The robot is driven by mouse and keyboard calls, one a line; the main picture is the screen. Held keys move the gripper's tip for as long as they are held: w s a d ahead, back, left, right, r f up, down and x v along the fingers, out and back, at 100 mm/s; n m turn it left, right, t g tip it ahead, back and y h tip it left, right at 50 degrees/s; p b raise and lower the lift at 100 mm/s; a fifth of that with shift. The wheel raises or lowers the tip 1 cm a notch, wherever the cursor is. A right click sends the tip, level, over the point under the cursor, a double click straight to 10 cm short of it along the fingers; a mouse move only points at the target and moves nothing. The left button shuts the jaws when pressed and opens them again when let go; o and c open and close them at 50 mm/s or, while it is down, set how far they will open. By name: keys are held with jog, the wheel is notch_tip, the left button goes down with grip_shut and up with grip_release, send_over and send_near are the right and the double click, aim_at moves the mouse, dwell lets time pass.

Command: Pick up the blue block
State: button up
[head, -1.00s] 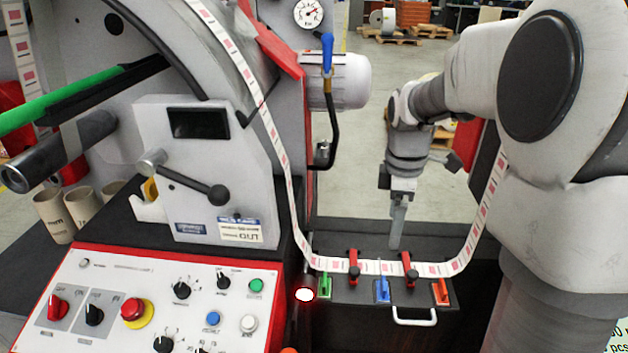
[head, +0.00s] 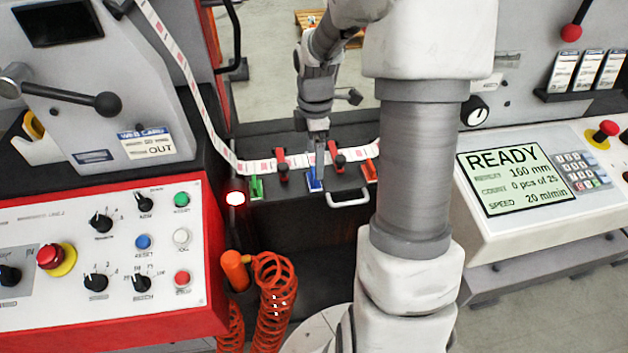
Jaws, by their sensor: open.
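The blue block (head: 314,184) stands on the dark splice table (head: 230,146), between a green block (head: 257,188) on the left and an orange-red block (head: 370,171) on the right. My gripper (head: 319,172) points down at the blue block, with its fingertips in front of or around its upper part; I cannot tell whether they touch it. The fingers are seen nearly edge-on and hide part of the block. My gripper is open.
A label web (head: 258,166) runs across the table behind the blocks, under two red clamps (head: 282,166). A white handle (head: 348,198) sits at the table's front edge. A red-edged control panel (head: 110,250) is at left, and a READY screen (head: 512,180) at right.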

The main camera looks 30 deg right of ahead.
notch_tip(320, 180, down, 5)
jog(key=shift+w+f+b, duration=0.1)
jog(key=shift+w+b, duration=0.05)
jog(key=shift+b, duration=0.75)
jog(key=c, duration=1.2)
notch_tip(320, 180, up, 10)
jog(key=p, duration=0.3)
